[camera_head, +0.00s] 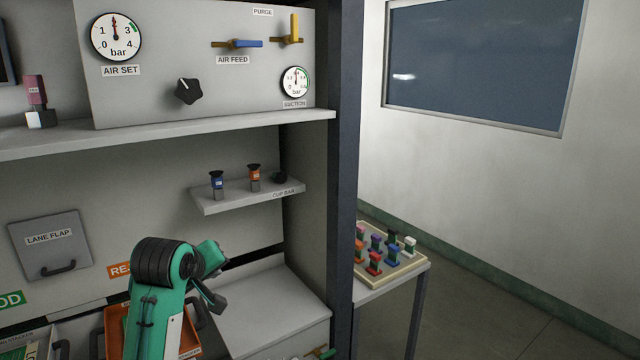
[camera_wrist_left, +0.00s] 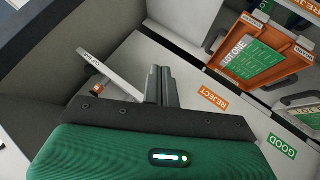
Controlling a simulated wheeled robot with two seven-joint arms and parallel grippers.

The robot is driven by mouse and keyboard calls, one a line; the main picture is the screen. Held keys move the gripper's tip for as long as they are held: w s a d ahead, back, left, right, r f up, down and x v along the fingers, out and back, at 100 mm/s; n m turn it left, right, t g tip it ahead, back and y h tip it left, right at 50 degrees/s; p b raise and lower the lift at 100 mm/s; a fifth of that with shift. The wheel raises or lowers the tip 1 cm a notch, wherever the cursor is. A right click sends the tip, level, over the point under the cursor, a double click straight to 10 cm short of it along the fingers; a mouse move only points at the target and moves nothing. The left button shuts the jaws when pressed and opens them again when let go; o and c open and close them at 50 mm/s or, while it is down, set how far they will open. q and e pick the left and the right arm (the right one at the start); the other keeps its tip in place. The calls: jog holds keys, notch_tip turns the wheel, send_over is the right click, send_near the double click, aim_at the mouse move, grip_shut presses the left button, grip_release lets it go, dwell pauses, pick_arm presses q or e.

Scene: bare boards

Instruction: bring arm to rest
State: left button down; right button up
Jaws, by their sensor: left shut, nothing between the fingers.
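My left arm, green with black joints, comes up from the bottom of the head view. My left gripper (camera_head: 212,298) hangs at its end, in front of the cabinet and above the pale lower worktop. In the left wrist view its two grey fingers (camera_wrist_left: 161,86) are together with nothing between them. They point at the cabinet's panel, and no object touches them. My right gripper does not show.
The cup bar shelf (camera_head: 250,195) holds small cups above and right of the gripper. The lane flap (camera_head: 50,245) is at left. A side table tray (camera_head: 405,266) holds several coloured pieces.

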pick_arm(q)
jog(key=s+f+m+g, duration=0.2)
jog(key=s+f, duration=0.7)
jog(key=f, duration=0.2)
jog(key=s+f+m+g, duration=0.1)
jog(key=s+f+m, duration=0.2)
jog(key=s+f, duration=0.7)
jog(key=s+f+m+g, duration=0.2)
jog(key=s+f, duration=0.3)
jog(key=s, duration=0.6)
jog(key=s+f+m+g, duration=0.2)
jog(key=s+f, duration=0.3)
jog(key=s, duration=0.5)
notch_tip(320, 180, down, 30)
jog(key=s+a+f+g, duration=0.1)
jog(key=s+a+f, duration=0.1)
jog(key=s+f, duration=0.7)
jog(key=s+a+f+g, duration=0.1)
jog(key=s+a+f, duration=0.1)
jog(key=s+f, duration=0.8)
jog(key=shift+s+f+m+y, duration=0.3)
jog(key=shift+f+y, duration=0.1)
jog(key=shift+f, duration=0.25)
